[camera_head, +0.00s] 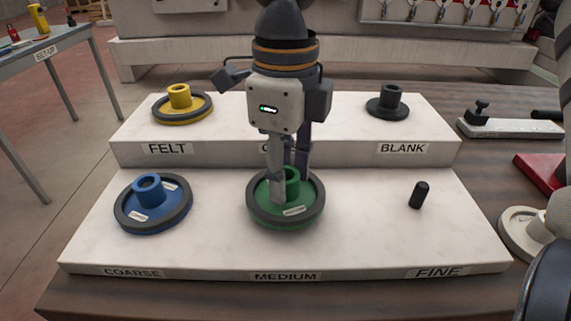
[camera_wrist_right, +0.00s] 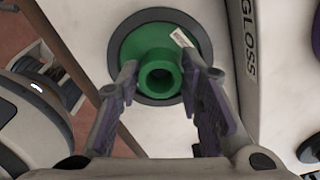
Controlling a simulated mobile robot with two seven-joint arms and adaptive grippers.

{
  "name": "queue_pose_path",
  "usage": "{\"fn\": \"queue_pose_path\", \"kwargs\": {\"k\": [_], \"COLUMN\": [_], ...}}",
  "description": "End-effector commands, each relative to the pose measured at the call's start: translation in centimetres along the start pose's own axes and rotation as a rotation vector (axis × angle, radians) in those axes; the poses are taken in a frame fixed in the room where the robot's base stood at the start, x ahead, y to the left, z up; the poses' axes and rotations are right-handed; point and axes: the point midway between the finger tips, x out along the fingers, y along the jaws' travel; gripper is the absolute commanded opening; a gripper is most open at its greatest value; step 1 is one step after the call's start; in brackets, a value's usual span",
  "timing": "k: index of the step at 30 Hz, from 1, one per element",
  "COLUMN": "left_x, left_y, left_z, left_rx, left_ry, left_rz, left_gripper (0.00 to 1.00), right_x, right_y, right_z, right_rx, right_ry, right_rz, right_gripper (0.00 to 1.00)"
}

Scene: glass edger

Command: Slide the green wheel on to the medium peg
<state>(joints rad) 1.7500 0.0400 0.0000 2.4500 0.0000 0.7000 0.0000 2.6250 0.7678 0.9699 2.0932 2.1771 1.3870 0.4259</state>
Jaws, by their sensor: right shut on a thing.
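The green wheel (camera_head: 293,190) has a dark rim, a raised hub and a small white label. It is at the front middle of the white stepped stand, behind the MEDIUM label (camera_head: 285,276), and looks about flat. The medium peg is hidden, so I cannot tell whether the wheel is around it or how far down. My right gripper (camera_head: 288,182) reaches down from above, shut on the green hub. In the right wrist view the fingers flank the hub of the green wheel (camera_wrist_right: 150,42), whose bore looks dark. My left gripper is not in view.
A blue wheel (camera_head: 148,212) sits at COARSE, and a bare black peg (camera_head: 419,195) stands at FINE. On the upper step are a yellow wheel (camera_head: 182,104) at FELT and a dark hubbed piece (camera_head: 387,103) at BLANK. A pale disc (camera_head: 520,229) lies to the right.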

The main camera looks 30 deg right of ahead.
Motion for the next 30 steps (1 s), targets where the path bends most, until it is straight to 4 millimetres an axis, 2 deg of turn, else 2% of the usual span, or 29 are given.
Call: {"fn": "queue_pose_path", "kwargs": {"k": [16,17,18,20,30], "left_x": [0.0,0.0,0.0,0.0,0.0], "left_y": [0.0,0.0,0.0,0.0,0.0], "left_z": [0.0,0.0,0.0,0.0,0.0], "left_rx": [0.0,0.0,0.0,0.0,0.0], "left_ry": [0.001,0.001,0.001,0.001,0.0], "left_rz": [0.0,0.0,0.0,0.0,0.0], "left_gripper": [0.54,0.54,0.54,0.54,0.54], "right_x": [1.3,1.3,1.3,1.3,0.9], "right_y": [0.0,0.0,0.0,0.0,0.0], "right_z": [0.0,0.0,0.0,0.0,0.0], "right_rx": [0.001,0.001,0.001,0.001,0.001], "right_ry": [-0.001,-0.002,-0.002,-0.002,-0.001], "right_rz": [0.0,0.0,0.0,0.0,-0.001], "right_gripper": [0.0,0.36,0.45,0.57,0.57]}}
